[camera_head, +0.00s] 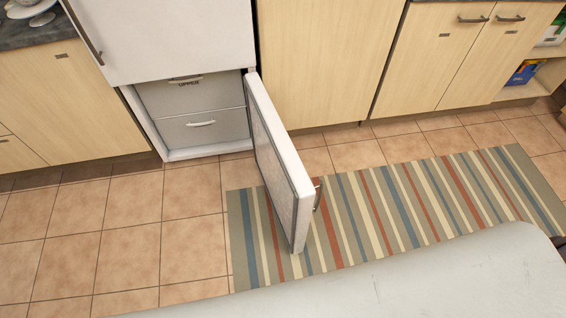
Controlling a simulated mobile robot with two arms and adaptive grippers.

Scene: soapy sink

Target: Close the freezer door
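The white freezer door (277,165) stands wide open in the head view. It is hinged at the right side of the freezer compartment (195,115) and swings out over the floor toward me. A metal handle (317,194) shows on its right, outer face. Inside the compartment are grey drawer fronts, the lower one with a light handle (201,123). The white upper fridge door (165,38) above is shut. Neither of my grippers shows in this view.
A striped rug (400,205) lies under and right of the door. Tiled floor (130,225) to the left is clear. Wooden cabinets (330,60) flank the fridge. An open shelf (540,75) with boxes is at the far right.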

